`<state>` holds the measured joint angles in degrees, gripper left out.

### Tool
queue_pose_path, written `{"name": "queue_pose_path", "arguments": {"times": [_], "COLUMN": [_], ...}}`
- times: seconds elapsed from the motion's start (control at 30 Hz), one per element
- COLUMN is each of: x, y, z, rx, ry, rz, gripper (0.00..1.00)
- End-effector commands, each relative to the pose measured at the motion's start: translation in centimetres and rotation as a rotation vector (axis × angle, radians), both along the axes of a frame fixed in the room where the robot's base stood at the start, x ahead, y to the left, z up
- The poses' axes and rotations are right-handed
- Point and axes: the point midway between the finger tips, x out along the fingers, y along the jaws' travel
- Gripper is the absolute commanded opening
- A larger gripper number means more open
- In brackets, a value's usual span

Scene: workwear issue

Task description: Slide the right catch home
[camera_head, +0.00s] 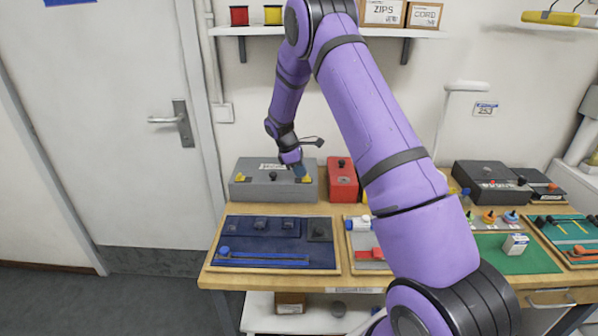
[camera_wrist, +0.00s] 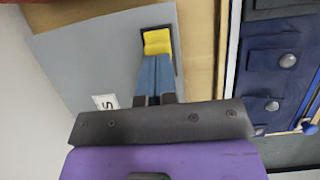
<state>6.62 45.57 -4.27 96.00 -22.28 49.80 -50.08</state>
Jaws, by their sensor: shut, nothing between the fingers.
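A grey box (camera_head: 250,190) stands at the back left of the bench, with a black knob and a pale label on top. Its left yellow catch (camera_head: 240,178) is clear of my arm. Its right yellow catch (camera_head: 308,179) is beside my fingertips; it also shows in the wrist view (camera_wrist: 157,41), in a dark-edged slot on the grey surface. My gripper (camera_head: 300,175) points down at the box's right end, its blue fingers (camera_wrist: 155,60) shut together and empty. The fingertips are right at the catch's near edge; I cannot tell whether they touch it. The fingers hide part of the slot.
A red box (camera_head: 342,180) stands close to the right of the grey box. In front lies a blue pocketed mat (camera_head: 260,255) in a wooden tray. A black case (camera_head: 485,180) and a green mat (camera_head: 530,262) are further right. A shelf (camera_head: 260,31) hangs above.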

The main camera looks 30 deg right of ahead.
Motion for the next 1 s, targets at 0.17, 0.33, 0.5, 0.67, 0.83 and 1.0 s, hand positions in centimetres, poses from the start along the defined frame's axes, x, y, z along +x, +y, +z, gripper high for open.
{"name": "queue_pose_path", "arguments": {"times": [0.17, 0.33, 0.5, 0.67, 0.83, 1.0], "x": [0.4, 1.1, 1.7, 2.1, 2.2, 2.2], "y": [0.6, 1.5, 2.5, 3.1, 3.4, 3.4], "z": [1.6, 4.6, 7.4, 9.1, 9.9, 9.9], "rx": [-0.001, 0.000, 0.001, 0.001, 0.001, 0.000], "ry": [-0.003, -0.003, -0.003, -0.001, 0.000, 0.000], "rz": [0.002, 0.001, 0.001, 0.001, 0.001, 0.001], "gripper": [0.00, 0.00, 0.00, 0.00, 0.00, 0.00]}}
